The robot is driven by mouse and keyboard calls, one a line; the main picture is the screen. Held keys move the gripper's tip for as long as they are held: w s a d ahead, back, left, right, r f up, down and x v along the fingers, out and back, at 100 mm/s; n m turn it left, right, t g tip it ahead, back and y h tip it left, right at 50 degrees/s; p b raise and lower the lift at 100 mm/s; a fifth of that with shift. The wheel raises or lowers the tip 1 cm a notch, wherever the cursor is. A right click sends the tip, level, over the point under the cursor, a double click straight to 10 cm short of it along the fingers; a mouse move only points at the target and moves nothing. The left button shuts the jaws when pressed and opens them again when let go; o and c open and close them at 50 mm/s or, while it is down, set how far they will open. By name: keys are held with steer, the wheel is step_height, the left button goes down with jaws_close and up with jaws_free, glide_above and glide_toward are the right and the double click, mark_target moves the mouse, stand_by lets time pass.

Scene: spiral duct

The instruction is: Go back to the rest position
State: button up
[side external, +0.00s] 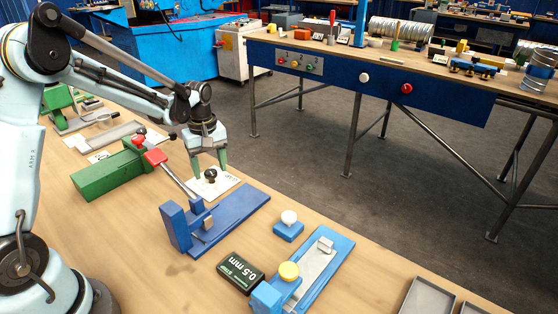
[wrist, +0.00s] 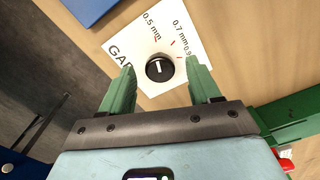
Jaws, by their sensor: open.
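My gripper (side external: 209,164) hangs over a white dial card with its two green fingers apart. In the wrist view my gripper (wrist: 160,82) is open, with a black knob (wrist: 159,68) between and just beyond the fingertips. The knob also shows in the side view (side external: 210,175). It has a white pointer line and sits on the white card (wrist: 150,30), which reads "0.5 mm" and "0.7 mm"; the rest of the lettering is partly hidden. Nothing is held. I cannot tell from these views whether a finger touches the knob.
A blue fixture with a red-handled lever (side external: 235,212) stands just in front of the card. A green block (side external: 110,177) is to the left. A dark "0.5 mm" box (side external: 240,271), a blue button block (side external: 288,228) and a blue clamp (side external: 325,262) lie nearer. Open floor lies beyond the bench.

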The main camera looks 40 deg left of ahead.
steer(key=shift+f, duration=0.45)
steer(key=m, duration=0.4)
steer(key=shift+m, duration=0.4)
steer(key=m, duration=0.8)
steer(key=shift+m, duration=0.4)
steer(key=m, duration=0.4)
steer(key=shift+m, duration=0.4)
